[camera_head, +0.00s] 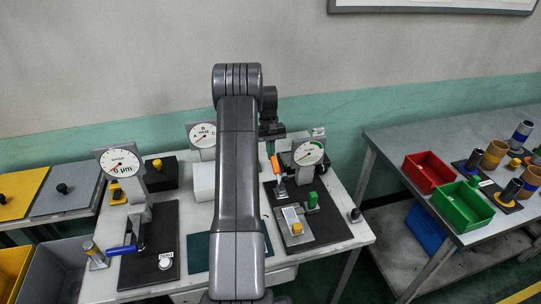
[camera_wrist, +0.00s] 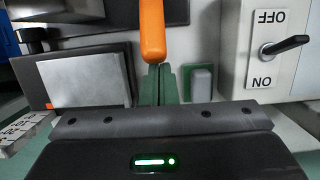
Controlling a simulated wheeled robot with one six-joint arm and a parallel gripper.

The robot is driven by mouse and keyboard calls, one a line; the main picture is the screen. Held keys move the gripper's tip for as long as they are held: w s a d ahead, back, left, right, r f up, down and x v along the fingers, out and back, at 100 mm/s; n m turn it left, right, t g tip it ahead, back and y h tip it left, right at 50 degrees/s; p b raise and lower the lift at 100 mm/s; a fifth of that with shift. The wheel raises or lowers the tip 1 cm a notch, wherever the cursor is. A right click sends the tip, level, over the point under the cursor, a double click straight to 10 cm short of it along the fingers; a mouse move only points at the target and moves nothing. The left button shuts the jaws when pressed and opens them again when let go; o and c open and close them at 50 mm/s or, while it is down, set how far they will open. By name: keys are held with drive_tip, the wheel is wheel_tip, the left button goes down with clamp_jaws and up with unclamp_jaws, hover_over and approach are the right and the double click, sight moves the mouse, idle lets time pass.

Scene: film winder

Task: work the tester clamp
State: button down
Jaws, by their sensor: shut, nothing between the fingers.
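The tester clamp's orange handle (camera_wrist: 152,30) stands upright at the top centre of the wrist view. In the head view the orange handle (camera_head: 276,166) shows just right of my arm, beside the right-hand dial gauge (camera_head: 308,153). My gripper (camera_wrist: 157,72) is shut and empty, its narrow fingers together. The fingertips line up with the lower end of the handle in the picture; I cannot tell whether they touch it. The clamp's lower linkage is hidden behind the fingers. In the head view my arm hides much of the gripper.
A switch panel (camera_wrist: 290,70) marked OFF and ON stands at right in the wrist view. The right tester's dark base (camera_head: 318,232) carries a green knob (camera_head: 312,200). A second dial gauge (camera_head: 120,163) with a blue handle (camera_head: 122,249) stands left. Red (camera_head: 428,170) and green bins (camera_head: 461,207) are on the right table.

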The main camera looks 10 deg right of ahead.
sight(274, 160)
drive_tip(key=shift+s+r, duration=0.1)
drive_tip(key=r+t+b, duration=0.1)
drive_tip(key=b, duration=0.1)
drive_tip(key=s+t+b, duration=0.1)
drive_tip(key=t+b, duration=0.1)
drive_tip(key=shift+s+r, duration=0.15)
drive_tip(key=shift+r, duration=0.2)
drive_tip(key=b, duration=0.1)
drive_tip(key=s+r+b, duration=0.1)
drive_tip(key=shift+s+r+b, duration=0.1)
drive_tip(key=shift+s+b, duration=0.15)
drive_tip(key=shift+b, duration=0.05)
drive_tip(key=s+t+b, duration=0.1)
drive_tip(key=b, duration=0.1)
drive_tip(key=s+r+t+b, duration=0.1)
drive_tip(key=b, duration=0.1)
drive_tip(key=shift+s+d+r+t, duration=0.1)
drive_tip(key=shift+s+r+t, duration=0.1)
drive_tip(key=shift+t, duration=0.1)
drive_tip(key=s+t+b, duration=0.1)
drive_tip(key=b, duration=0.2)
drive_tip(key=s+r+t+b, duration=0.1)
drive_tip(key=s+t+b, duration=0.1)
drive_tip(key=b, duration=0.2)
drive_tip(key=s+r+t+b, duration=0.1)
drive_tip(key=t+b, duration=0.1)
drive_tip(key=b, duration=0.1)
drive_tip(key=shift+s+d, duration=0.1)
drive_tip(key=shift+s, duration=0.25)
